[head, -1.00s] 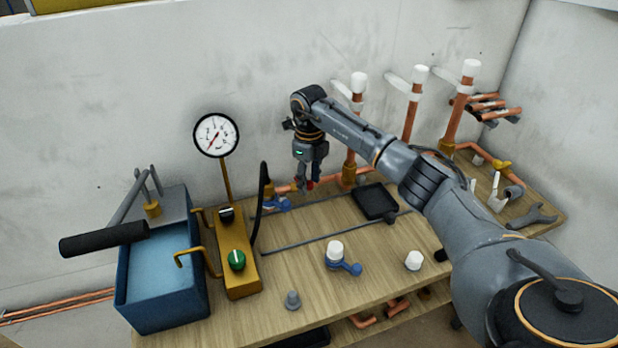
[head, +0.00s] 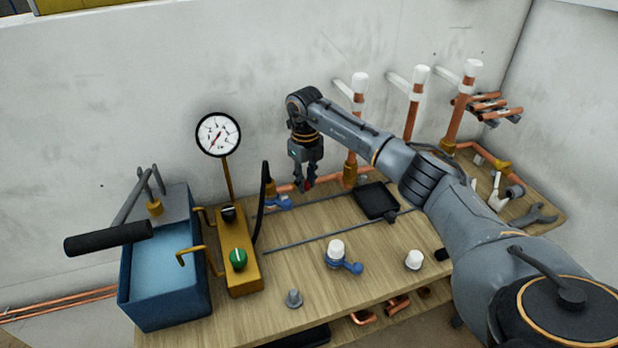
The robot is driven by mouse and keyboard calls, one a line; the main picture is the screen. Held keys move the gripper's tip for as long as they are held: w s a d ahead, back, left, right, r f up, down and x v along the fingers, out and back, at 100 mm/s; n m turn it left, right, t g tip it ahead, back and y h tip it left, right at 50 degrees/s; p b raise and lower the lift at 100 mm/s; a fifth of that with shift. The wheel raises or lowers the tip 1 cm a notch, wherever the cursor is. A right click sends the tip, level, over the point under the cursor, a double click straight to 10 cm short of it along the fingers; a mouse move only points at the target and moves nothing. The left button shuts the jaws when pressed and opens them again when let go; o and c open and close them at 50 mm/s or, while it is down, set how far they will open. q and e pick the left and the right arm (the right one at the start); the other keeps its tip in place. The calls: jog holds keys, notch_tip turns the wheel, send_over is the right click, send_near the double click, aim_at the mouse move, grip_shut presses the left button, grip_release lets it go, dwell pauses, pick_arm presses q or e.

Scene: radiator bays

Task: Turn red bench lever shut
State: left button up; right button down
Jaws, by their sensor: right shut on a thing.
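The red bench lever (head: 308,183) shows as a small red patch between the fingertips of my right gripper (head: 306,186). The gripper points down and is shut on the lever, at the copper pipe run along the back of the bench. The fingers hide most of the lever, so its exact angle cannot be told. My left gripper is not in view.
A blue-handled valve (head: 278,203) sits just left of the gripper. A black tray (head: 376,201) lies to the right, near upright copper pipes (head: 412,112). A pressure gauge (head: 218,135) and blue tank (head: 165,275) stand left. A white-capped blue valve (head: 338,252) stands in front.

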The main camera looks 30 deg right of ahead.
dwell(0.3)
jog(key=c, duration=1.1)
grip_release()
jog(key=shift+c, duration=0.2)
notch_tip(320, 180, up, 12)
